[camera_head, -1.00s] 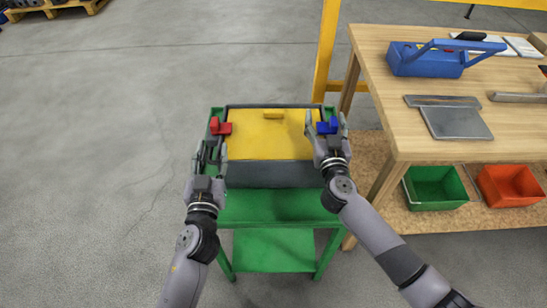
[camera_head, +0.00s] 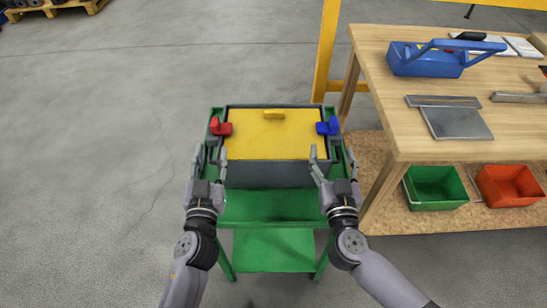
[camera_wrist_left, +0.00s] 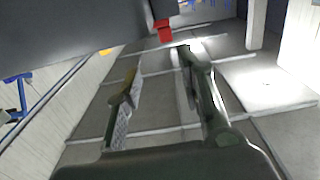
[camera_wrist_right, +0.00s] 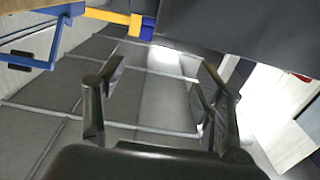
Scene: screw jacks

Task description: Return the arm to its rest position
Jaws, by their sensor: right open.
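A dark box with a yellow lid (camera_head: 268,138) stands on a green cart (camera_head: 262,207). A red screw jack (camera_head: 221,127) is at its left side and a blue screw jack (camera_head: 328,126) at its right side. My left gripper (camera_head: 209,158) is open and empty in front of the box's left corner. My right gripper (camera_head: 333,162) is open and empty in front of the right corner, apart from the blue jack. In the left wrist view the red jack (camera_wrist_left: 164,29) shows beyond the open fingers. In the right wrist view the blue jack (camera_wrist_right: 146,28) shows at the top.
A wooden workbench (camera_head: 382,130) stands to the right, with a blue toolbox (camera_head: 428,62) on it. A green bin (camera_head: 434,187) and an orange bin (camera_head: 509,184) are on its lower shelf. A yellow post (camera_head: 326,50) stands behind the cart.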

